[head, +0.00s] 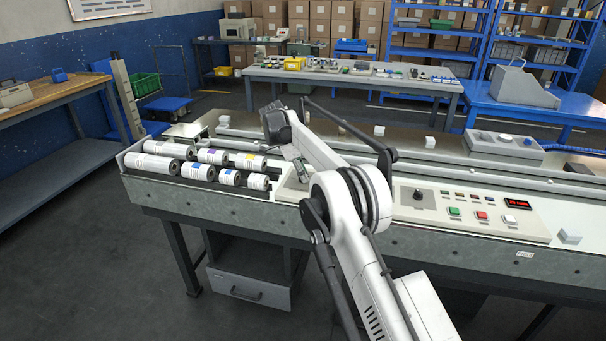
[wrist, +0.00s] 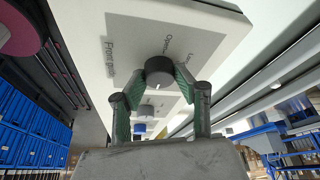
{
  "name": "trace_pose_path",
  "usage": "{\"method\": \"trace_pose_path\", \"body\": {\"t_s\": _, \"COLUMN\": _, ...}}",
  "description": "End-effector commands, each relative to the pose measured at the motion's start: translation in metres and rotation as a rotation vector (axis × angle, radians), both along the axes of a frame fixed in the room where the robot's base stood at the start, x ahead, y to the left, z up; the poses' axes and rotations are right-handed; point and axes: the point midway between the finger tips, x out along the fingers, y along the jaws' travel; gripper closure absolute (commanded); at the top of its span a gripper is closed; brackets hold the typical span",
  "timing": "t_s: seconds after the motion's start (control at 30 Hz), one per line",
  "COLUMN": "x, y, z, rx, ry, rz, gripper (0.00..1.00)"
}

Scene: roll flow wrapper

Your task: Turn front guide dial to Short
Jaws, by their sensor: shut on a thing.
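The front guide dial (wrist: 158,66) is a dark round knob on a pale panel (wrist: 125,45) in the wrist view. Printed words stand around it: one at left reads like "Front guide", one at upper right like "Long". A small light mark shows at the knob's lower edge; I cannot tell which label it points to. My gripper (wrist: 158,80) has its two green-padded fingers on either side of the knob, shut on it. In the head view, my gripper (head: 298,172) is over the left panel of the machine, and my arm hides the dial.
In the head view, several film rolls (head: 200,165) lie left of my gripper. A control panel (head: 480,215) with buttons and a red display is right of my arm. Metal rails run behind.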

Motion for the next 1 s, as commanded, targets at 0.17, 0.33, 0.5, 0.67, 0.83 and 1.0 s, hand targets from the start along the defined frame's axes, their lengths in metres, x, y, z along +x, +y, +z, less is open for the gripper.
{"method": "trace_pose_path", "body": {"t_s": 0.17, "x": 0.0, "y": 0.001, "z": 0.0, "rx": 0.001, "ry": 0.001, "rz": 0.001, "gripper": 0.58}}
{"method": "trace_pose_path", "body": {"t_s": 0.33, "x": 0.0, "y": 0.0, "z": 0.0, "rx": 0.001, "ry": 0.001, "rz": 0.001, "gripper": 0.52}}
{"method": "trace_pose_path", "body": {"t_s": 0.5, "x": 0.0, "y": 0.001, "z": 0.001, "rx": 0.0, "ry": 0.0, "rz": 0.001, "gripper": 0.52}}
{"method": "trace_pose_path", "body": {"t_s": 0.67, "x": -0.001, "y": 0.007, "z": 0.016, "rx": 0.0, "ry": -0.001, "rz": 0.001, "gripper": 0.52}}
{"method": "trace_pose_path", "body": {"t_s": 0.83, "x": -0.003, "y": 0.017, "z": 0.041, "rx": 0.001, "ry": 0.0, "rz": 0.002, "gripper": 0.52}}
{"method": "trace_pose_path", "body": {"t_s": 1.0, "x": -0.004, "y": 0.025, "z": 0.059, "rx": 0.001, "ry": 0.0, "rz": 0.002, "gripper": 0.52}}
